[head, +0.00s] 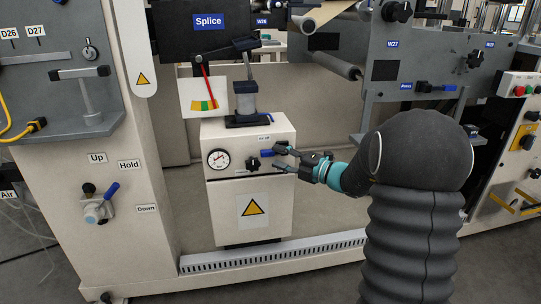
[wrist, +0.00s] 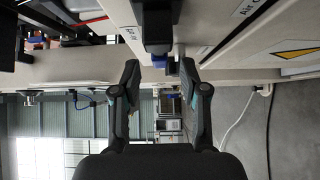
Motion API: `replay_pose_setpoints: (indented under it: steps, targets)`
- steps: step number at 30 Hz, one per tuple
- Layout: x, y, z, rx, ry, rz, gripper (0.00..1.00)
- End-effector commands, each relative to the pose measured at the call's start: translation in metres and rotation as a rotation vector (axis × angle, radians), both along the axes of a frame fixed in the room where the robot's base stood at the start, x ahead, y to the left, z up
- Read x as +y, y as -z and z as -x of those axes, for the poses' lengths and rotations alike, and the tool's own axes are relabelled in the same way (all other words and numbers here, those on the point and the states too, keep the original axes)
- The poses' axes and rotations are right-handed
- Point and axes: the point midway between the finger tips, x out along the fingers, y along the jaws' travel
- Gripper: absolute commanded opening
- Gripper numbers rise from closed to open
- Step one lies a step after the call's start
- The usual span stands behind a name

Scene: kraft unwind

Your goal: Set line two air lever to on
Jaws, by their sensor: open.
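A small blue-handled lever (head: 267,153) is on the front of a cream box, under a small label (head: 265,138) that is too small to read surely. My gripper (head: 277,159) is open just right of the lever, its fingers pointing at it. In the wrist view my gripper (wrist: 159,68) shows both fingers spread apart. A blue part (wrist: 172,67) shows near and between the fingertips, below a dark block (wrist: 155,25). I cannot tell whether a finger touches it.
The cream box (head: 222,190) also bears a pressure gauge (head: 218,159) and a black knob (head: 252,164). Another blue-handled valve (head: 100,205) is at the left among Up, Hold and Down labels.

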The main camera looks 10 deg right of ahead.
Motion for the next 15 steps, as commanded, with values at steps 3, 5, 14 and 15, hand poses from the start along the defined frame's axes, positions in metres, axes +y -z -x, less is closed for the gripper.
replay_pose_setpoints:
  steps: [3, 5, 14, 15]
  targets:
    - [0.016, 0.001, -0.014, -0.001, -0.004, 0.001, 0.44]
    - [0.021, 0.001, -0.020, -0.001, -0.003, 0.001, 0.44]
    - [0.034, 0.000, -0.034, 0.000, -0.001, 0.000, 0.44]
    - [0.034, 0.000, -0.034, 0.000, -0.001, 0.000, 0.44]
